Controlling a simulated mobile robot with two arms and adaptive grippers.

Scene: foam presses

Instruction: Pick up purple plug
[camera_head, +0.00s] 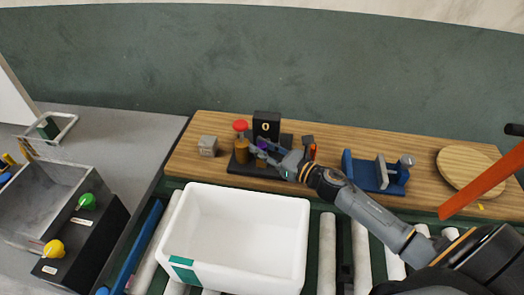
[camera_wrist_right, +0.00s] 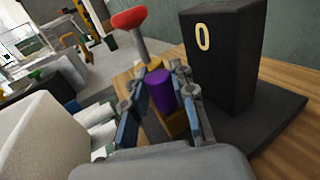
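The purple plug (camera_wrist_right: 160,89) stands in the right wrist view between the two fingers of my right gripper (camera_wrist_right: 158,95). Dark yellow surfaces show beside and behind it. In the head view the purple plug (camera_head: 262,144) is a small patch at the tips of my right gripper (camera_head: 266,150), on the black press base. The fingers stand on either side of the plug; whether they touch it I cannot tell. The plug's lower end is hidden. My left gripper is not in view.
A black block marked 0 (camera_head: 266,125) and a red-topped handle (camera_head: 240,126) stand close to my gripper. A white bin (camera_head: 240,205) is in front. A grey cube (camera_head: 207,145) sits left, a blue fixture (camera_head: 368,172) right.

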